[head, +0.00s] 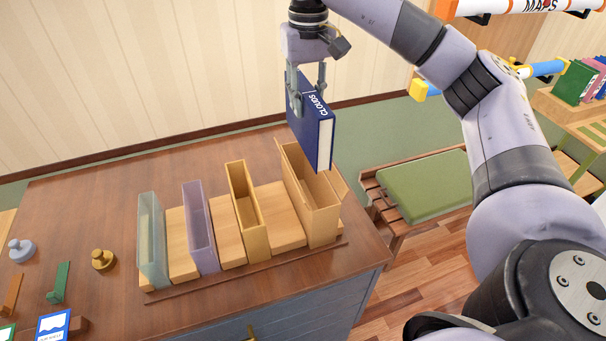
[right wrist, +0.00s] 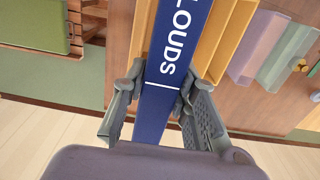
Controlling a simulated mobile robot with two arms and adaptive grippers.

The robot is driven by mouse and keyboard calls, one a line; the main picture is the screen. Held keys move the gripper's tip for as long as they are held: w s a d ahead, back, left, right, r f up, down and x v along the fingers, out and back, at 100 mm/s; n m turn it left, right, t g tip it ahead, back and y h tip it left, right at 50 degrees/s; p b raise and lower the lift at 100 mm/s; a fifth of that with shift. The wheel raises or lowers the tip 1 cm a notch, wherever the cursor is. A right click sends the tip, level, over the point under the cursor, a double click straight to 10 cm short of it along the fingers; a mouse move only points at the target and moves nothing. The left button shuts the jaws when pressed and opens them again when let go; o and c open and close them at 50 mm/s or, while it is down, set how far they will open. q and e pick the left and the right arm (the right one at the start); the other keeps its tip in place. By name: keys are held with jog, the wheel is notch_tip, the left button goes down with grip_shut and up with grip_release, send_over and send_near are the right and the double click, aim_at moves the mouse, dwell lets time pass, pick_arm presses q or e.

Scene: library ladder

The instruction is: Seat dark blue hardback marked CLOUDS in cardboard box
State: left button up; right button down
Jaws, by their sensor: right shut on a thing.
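The dark blue hardback marked CLOUDS (head: 312,125) hangs upright, spine facing me, in my right gripper (head: 308,92). The gripper is shut on its upper part. In the right wrist view the gripper (right wrist: 158,95) has one finger on each side of the blue spine (right wrist: 176,45). The cardboard box (head: 318,217) is the rightmost of the upright holders on the table, open at the top. The book is above the box, its lower end over or just behind the box's opening in the head view; I cannot tell the exact gap. My left gripper is not in view.
Left of the box stand a yellow holder (head: 247,212), a purple holder (head: 201,227) and a greenish translucent holder (head: 152,240), with wooden blocks between them. Knobs and small items lie on the table's left. A green-cushioned bench (head: 425,186) stands to the right.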

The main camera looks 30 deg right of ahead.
aim_at(309, 151)
jog(key=f, duration=0.2)
jog(key=s+f, duration=0.1)
jog(key=f, duration=0.1)
jog(key=shift+s, duration=0.1)
jog(key=f, duration=0.2)
jog(key=f+b, duration=0.1)
jog(key=f, duration=0.1)
jog(key=shift+w, duration=0.2)
jog(key=f, duration=0.2)
jog(key=f+p, duration=0.1)
jog(key=f, duration=0.1)
jog(key=shift+w, duration=0.2)
jog(key=shift+s+f, duration=0.1)
jog(key=shift+f, duration=0.1)
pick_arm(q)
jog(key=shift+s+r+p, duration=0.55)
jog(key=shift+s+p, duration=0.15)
pick_arm(e)
notch_tip(309, 151, down, 4)
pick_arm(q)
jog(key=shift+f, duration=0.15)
pick_arm(e)
jog(key=shift+f, duration=0.1)
pick_arm(q)
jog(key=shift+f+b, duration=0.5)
jog(key=shift+b, duration=0.15)
pick_arm(e)
jog(key=shift+f, duration=0.5)
